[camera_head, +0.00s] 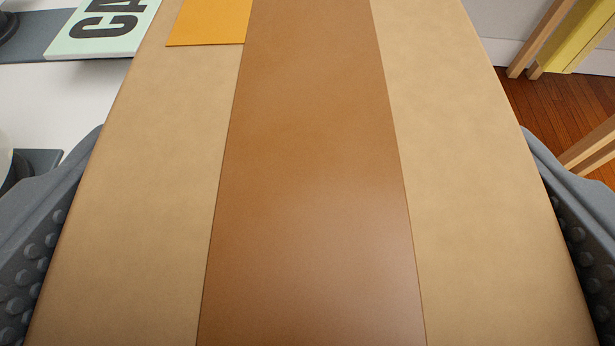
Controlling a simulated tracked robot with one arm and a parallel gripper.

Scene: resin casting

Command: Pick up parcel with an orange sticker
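A large tan cardboard parcel (150,190) fills most of the view, with a wide brown tape strip down its middle. An orange sticker (208,23) is on its top face, left of the tape at the far end, partly cut off by the frame. My gripper (313,130) has one grey, studded finger on each side of the parcel. Both fingers meet the parcel's side edges with no visible gap, so it is shut on the parcel. The parcel's underside and near end are hidden.
At the left is a white surface (55,100) with a pale green item with black lettering (105,28) and dark grey objects. At the right are a wooden floor (550,110), wooden legs and a yellow piece (578,40) near a pale wall.

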